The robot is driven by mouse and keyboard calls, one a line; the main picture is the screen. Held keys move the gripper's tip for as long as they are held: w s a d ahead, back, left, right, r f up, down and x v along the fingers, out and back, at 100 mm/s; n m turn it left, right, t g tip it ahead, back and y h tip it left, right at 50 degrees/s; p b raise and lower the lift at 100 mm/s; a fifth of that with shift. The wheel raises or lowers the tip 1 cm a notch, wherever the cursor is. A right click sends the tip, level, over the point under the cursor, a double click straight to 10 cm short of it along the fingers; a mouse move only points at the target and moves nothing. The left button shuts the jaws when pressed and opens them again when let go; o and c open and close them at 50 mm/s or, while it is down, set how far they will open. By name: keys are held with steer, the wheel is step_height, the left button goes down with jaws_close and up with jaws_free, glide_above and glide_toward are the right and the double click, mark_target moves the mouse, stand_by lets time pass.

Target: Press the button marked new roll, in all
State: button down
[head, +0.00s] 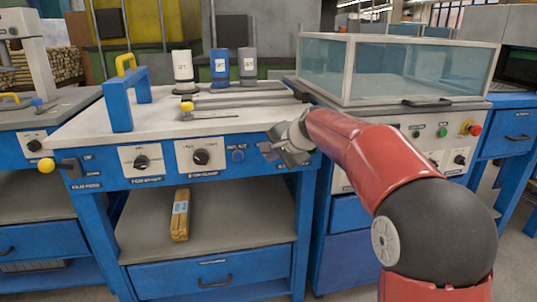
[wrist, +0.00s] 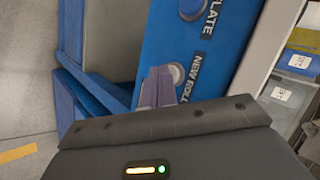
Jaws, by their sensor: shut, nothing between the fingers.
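The button marked NEW ROLL (wrist: 177,73) is a pale grey round cap on the blue front panel, with its label beside it in the wrist view. My gripper (wrist: 159,74) is shut and empty, its fingertips right at the button's edge and covering part of it. I cannot tell whether they touch it. In the head view my gripper (head: 268,152) is in front of the right end of the blue panel (head: 115,182) and hides that button.
A blue button (head: 238,155), whose label ends in PLATE in the wrist view, is the neighbour on the panel. Black knobs (head: 201,157) and a lever with a yellow ball (head: 46,166) are further left. A glass-sided case (head: 395,70) stands at right.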

steer(key=shift+w, duration=0.15)
stand_by(0.4)
steer(key=shift+s+d+b, duration=0.2)
steer(key=shift+s+b, duration=0.2)
steer(key=shift+s, duration=0.35)
steer(key=shift+s, duration=0.1)
steer(key=s+b, duration=0.1)
steer(key=s, duration=0.1)
steer(key=s+d+b, duration=0.1)
steer(key=s, duration=0.1)
steer(key=shift+s+d+b, duration=0.2)
steer(key=shift+s+b, duration=0.15)
steer(key=shift+b, duration=0.05)
